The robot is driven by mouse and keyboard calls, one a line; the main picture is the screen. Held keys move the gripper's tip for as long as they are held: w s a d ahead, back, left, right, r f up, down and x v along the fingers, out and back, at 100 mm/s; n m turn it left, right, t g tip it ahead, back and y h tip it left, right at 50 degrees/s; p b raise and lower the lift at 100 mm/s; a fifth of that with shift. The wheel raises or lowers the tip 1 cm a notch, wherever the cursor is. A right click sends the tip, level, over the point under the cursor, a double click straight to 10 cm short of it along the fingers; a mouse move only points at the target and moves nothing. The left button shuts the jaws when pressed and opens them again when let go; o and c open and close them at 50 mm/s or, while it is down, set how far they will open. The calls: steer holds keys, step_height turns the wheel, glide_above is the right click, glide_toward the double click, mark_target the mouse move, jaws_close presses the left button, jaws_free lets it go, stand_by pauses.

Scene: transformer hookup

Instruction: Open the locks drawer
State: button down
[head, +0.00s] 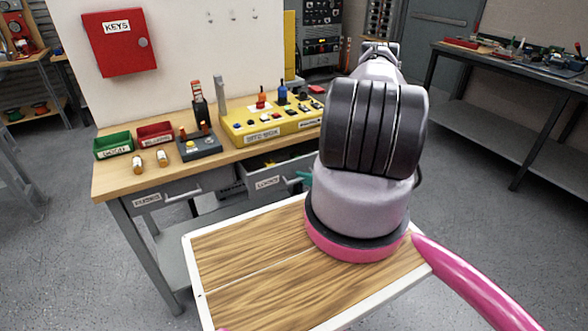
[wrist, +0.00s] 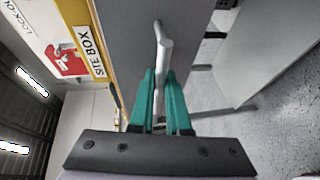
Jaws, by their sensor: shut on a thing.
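The locks drawer (head: 267,183) is under the workbench, with a grey front and a white label reading LOCKS. It stands partly pulled out, and its inside shows in a narrow gap behind the front. In the wrist view, my gripper (wrist: 161,80) has its teal fingers on either side of a grey bar handle (wrist: 164,50) and is shut on it. In the head view, a little of the teal fingers (head: 304,179) shows at the right end of the drawer front. My arm hides the rest of the gripper.
A second drawer (head: 147,200) with its own label and handle is at the bench's left. The workbench top (head: 115,180) holds green and red bins, a small dark control box and a yellow SITE BOX panel (head: 265,128). Grey floor is clear at left.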

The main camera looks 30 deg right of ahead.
steer(key=s, duration=1.6)
steer(key=shift+s+d, duration=0.25)
steer(key=shift+s, duration=0.15)
steer(key=c, duration=0.9)
jaws_free()
steer(key=v, duration=1.1)
steer(key=shift+w+r, duration=0.1)
steer(key=shift+w, duration=0.05)
